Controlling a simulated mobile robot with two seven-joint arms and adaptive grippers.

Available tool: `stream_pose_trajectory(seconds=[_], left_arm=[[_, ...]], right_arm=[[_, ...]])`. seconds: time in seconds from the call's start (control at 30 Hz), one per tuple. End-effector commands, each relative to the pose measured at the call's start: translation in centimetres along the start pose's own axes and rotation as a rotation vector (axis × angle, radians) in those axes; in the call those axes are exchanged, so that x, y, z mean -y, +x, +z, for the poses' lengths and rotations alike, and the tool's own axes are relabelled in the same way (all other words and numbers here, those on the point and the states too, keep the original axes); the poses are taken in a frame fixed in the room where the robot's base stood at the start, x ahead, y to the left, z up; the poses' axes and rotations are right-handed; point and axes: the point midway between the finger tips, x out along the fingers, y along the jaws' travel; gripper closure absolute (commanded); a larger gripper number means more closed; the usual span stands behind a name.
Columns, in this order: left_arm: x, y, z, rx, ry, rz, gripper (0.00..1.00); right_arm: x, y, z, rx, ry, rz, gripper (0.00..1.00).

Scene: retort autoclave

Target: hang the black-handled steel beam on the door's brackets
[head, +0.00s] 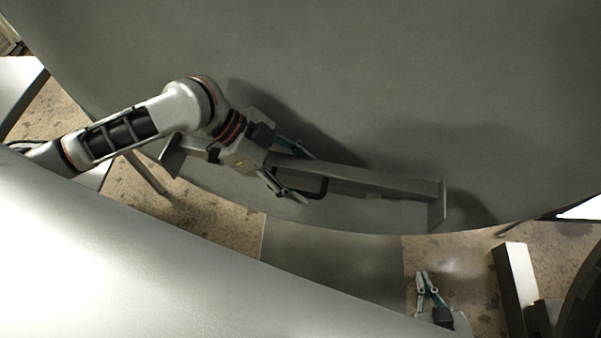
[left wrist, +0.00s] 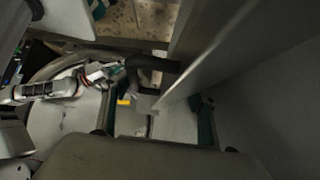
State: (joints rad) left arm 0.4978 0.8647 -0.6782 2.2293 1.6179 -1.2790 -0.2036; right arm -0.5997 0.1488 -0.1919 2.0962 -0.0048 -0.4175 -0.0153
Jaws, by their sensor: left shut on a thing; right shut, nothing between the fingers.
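The steel beam (head: 380,181) lies lengthwise along the lower part of the big grey door (head: 400,80) in the head view. Its black handle (head: 318,189) is on the side facing the bottom of the picture; the handle also shows in the left wrist view (left wrist: 150,64). My left gripper (head: 305,177) is shut on the beam left of its middle, with one finger on each side. A bracket plate (head: 171,157) stands near the beam's left end and another (head: 437,208) at its right end. I cannot tell whether the beam rests in them. My right gripper (head: 428,286) is shut and empty, below the door.
A pale curved surface (head: 150,260) fills the lower left of the head view. A steel block (head: 514,280) stands right of my right gripper, with a dark round part (head: 585,300) beside it. Speckled floor (head: 225,220) shows below the door.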

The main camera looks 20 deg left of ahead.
Motion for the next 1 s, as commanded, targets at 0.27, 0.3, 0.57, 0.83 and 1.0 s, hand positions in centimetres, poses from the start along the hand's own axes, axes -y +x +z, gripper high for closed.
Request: stream_pose_trajectory(seconds=[0.27, 0.3, 0.57, 0.83, 1.0], left_arm=[[-0.2, 0.3, 0.4, 0.005, -0.005, 0.005, 0.22], [-0.1, 0.3, 0.4, 0.005, -0.005, 0.004, 0.22], [0.2, 0.1, 0.3, 0.005, -0.002, -0.003, 0.22], [0.3, -0.4, 0.4, 0.010, -0.002, -0.007, 0.22], [0.5, -2.5, 0.4, 0.011, 0.001, -0.012, 0.22]], right_arm=[[0.4, -0.2, 0.7, 0.012, 0.005, -0.004, 1.00], [0.4, -0.2, 0.7, 0.013, 0.006, -0.004, 1.00], [0.4, -0.2, 0.6, 0.011, 0.009, -0.003, 1.00], [0.1, 0.1, 0.1, 0.001, 0.003, -0.001, 1.00], [0.1, 0.0, 0.1, 0.003, 0.004, -0.001, 1.00]])
